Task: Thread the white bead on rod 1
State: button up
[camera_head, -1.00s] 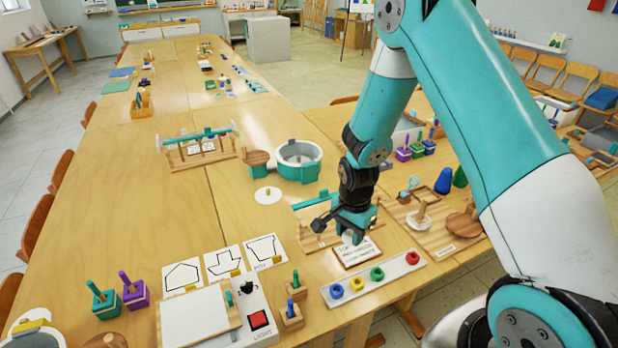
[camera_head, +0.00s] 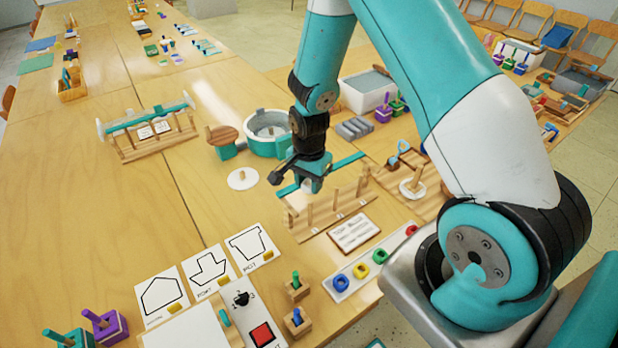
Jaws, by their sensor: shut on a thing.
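My gripper (camera_head: 314,187) points down and is shut on a small white piece, apparently the white bead (camera_head: 311,186); the fingers hide much of it. It is held above the back edge of a wooden rack (camera_head: 318,228) with several upright wooden rods (camera_head: 335,201). The bead looks apart from the rods, though its exact height is unclear. Which rod is rod 1 cannot be read.
A wooden-framed sign (camera_head: 354,233) stands or lies just in front of the rack. Drawing cards (camera_head: 208,268) lie front left. The table's left middle is clear.

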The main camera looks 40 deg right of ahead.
aim_at(309, 202)
jog(key=shift+s+f+b, duration=0.1)
jog(key=shift+f+b, duration=0.9)
jog(key=shift+f, duration=0.65)
jog(key=shift+f, duration=0.3)
jog(key=shift+f+b, duration=0.25)
jog(key=shift+b, duration=0.15)
jog(key=shift+f, duration=0.1)
dwell(0.5)
jog(key=shift+f+b, duration=0.35)
jog(key=shift+f, duration=0.2)
jog(key=shift+f+b, duration=0.3)
jog(key=shift+f, duration=0.1)
dwell(0.8)
dwell(0.4)
jog(key=o, duration=1)
jog(key=shift+c, duration=0.2)
jog(key=shift+r, duration=0.1)
